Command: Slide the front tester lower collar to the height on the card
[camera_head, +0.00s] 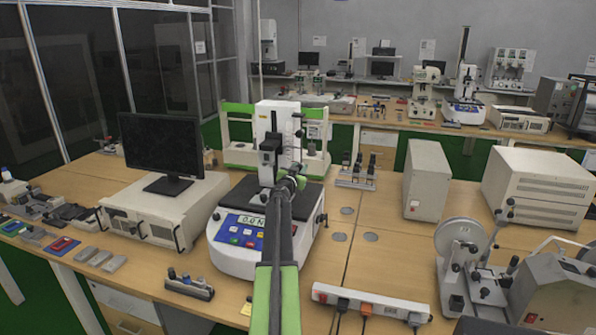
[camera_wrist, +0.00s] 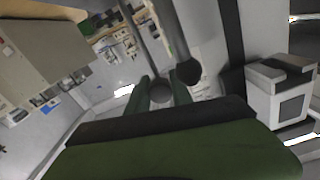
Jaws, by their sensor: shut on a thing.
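The front tester (camera_head: 232,262) stands on the near bench, with a white column, a dark plate and a lit display on its blue panel. My gripper (camera_head: 293,177) reaches its post area at the end of my arm and hides part of it. In the wrist view my gripper's green fingers (camera_wrist: 161,92) are closed around a small round grey part (camera_wrist: 160,91), which seems to be the lower collar or its knob. A dark rod (camera_wrist: 168,30) with a rounded end is just beyond the fingers.
A monitor (camera_head: 160,146) on a beige unit (camera_head: 165,212) stands left of the tester. A green-and-white frame (camera_head: 236,122) is close behind it. A power strip (camera_head: 370,304) lies at front right, and a beige box (camera_head: 426,180) stands farther right. Bench between is mostly clear.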

